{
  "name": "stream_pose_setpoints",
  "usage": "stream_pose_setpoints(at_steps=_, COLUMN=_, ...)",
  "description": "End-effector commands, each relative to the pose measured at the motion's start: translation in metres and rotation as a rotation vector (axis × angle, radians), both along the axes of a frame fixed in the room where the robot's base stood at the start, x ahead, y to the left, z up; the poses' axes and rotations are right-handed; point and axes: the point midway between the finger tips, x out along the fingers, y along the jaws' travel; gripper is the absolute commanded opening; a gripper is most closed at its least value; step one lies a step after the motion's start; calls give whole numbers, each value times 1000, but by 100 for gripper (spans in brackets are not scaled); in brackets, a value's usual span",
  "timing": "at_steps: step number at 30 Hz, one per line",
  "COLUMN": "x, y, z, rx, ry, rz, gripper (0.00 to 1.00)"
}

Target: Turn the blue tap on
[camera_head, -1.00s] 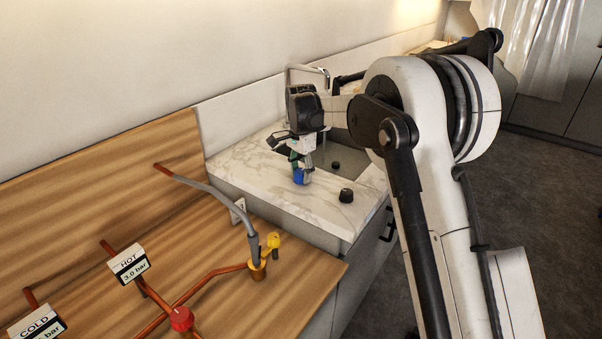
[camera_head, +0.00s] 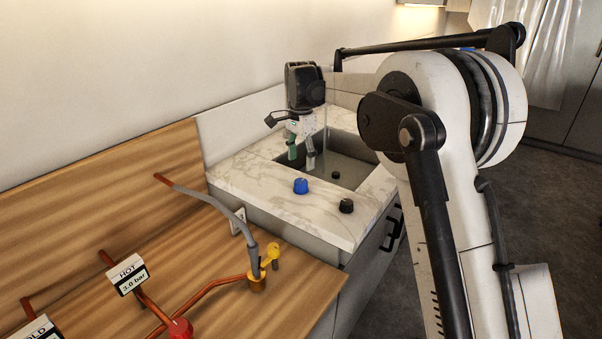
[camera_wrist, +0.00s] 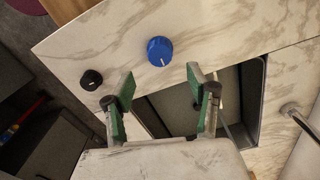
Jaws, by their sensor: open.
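The blue tap (camera_head: 301,186) is a round blue knob on the white marble counter, in front of the sink opening. In the wrist view the blue tap (camera_wrist: 160,50) shows a white mark on its face, beyond my fingertips. My gripper (camera_head: 302,160) is up and behind the knob in the head view, over the sink side, apart from it. In the wrist view my gripper (camera_wrist: 160,80) has its two green-padded fingers spread with nothing between them.
A black knob (camera_head: 346,206) stands to the right of the blue one. The sink basin (camera_head: 345,168) lies behind. A wooden panel (camera_head: 185,235) with red pipes, a yellow valve (camera_head: 270,252) and a red knob (camera_head: 180,328) is at the left. A metal spout (camera_wrist: 290,108) is at the right in the wrist view.

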Motion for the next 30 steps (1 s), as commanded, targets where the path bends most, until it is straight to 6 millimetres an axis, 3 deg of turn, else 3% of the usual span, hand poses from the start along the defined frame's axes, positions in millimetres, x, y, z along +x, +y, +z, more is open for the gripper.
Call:
stream_pose_setpoints(at_steps=7, x=0, y=0, z=28, rx=0, ry=0, rz=0, gripper=53)
stream_pose_setpoints(at_steps=21, x=-1, y=-2, z=35, rx=1, ry=-2, rz=3, gripper=53)
stream_pose_setpoints(at_steps=26, x=-15, y=-17, z=51, rx=8, ry=-27, rz=35, gripper=53)
stream_pose_setpoints(at_steps=30, x=-39, y=-40, z=74, rx=15, ry=-72, rz=94, gripper=53)
